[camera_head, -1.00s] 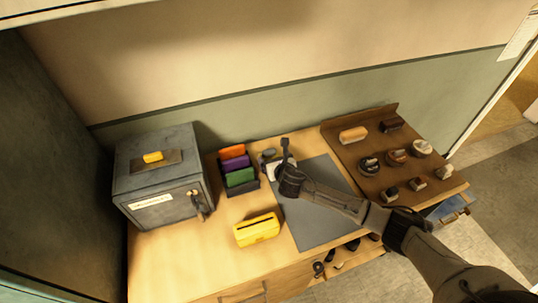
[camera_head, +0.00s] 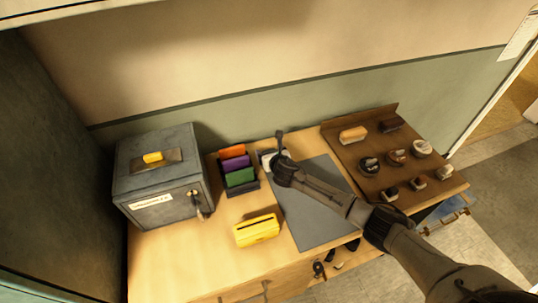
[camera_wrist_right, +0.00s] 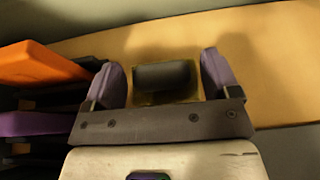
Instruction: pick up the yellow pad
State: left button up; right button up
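In the right wrist view, a small block with a dark grey top and a dull yellow base (camera_wrist_right: 165,82), which looks like the yellow pad, lies between my right gripper's fingers. My right gripper (camera_wrist_right: 164,78) is open, with a purple-grey finger on each side of the block and a visible gap on both sides. In the head view my right gripper (camera_head: 271,157) is at the back of the table, right of the coloured rack, and mostly hides the block. My left gripper is not in view.
A rack (camera_head: 239,188) with orange, purple and green pieces stands just left of the gripper. A grey safe (camera_head: 160,180) is further left. A yellow box (camera_head: 257,230) sits in front. A grey mat (camera_head: 312,222) and a brown board (camera_head: 365,158) with several items lie right.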

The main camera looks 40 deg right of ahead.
jog(key=c, duration=0.5)
jog(key=shift+o, duration=0.2)
jog(key=shift+r, duration=0.45)
jog(key=r, duration=0.3)
jog(key=shift+s+d+r, duration=0.2)
jog(key=shift+r, duration=0.2)
jog(key=s+d+r, duration=0.5)
jog(key=s+r, duration=0.1)
jog(key=s, duration=0.3)
jog(key=shift+s+d+r, duration=0.2)
jog(key=shift+s+d, duration=0.1)
jog(key=shift+d, duration=0.1)
jog(key=o, duration=0.3)
jog(key=shift+c, duration=1.1)
